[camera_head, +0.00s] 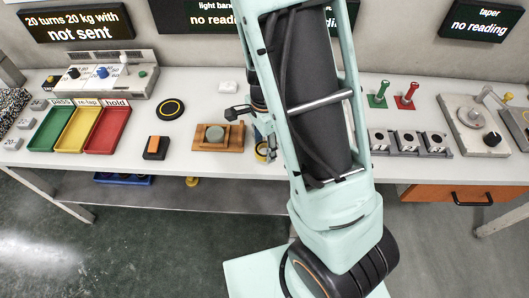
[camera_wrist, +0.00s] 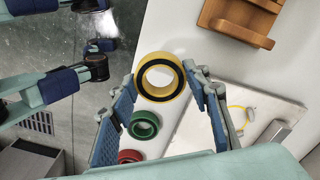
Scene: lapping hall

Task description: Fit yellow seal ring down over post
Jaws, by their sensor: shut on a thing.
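The yellow seal ring (camera_wrist: 146,88), with a dark band inside its rim, sits between the two fingers of my gripper (camera_wrist: 160,76) in the wrist view. The fingers grip its sides. In the head view the ring (camera_head: 261,153) shows just left of my arm, near the table's front edge. I cannot make out a yellow post; my arm hides part of the table.
In the wrist view a green ring (camera_wrist: 143,125) and a red ring (camera_wrist: 130,156) lie below the yellow one. A wooden stand (camera_head: 230,144) is left of my gripper. Grey blocks (camera_head: 408,141) stand right of my arm. Colored trays (camera_head: 78,131) lie at the left.

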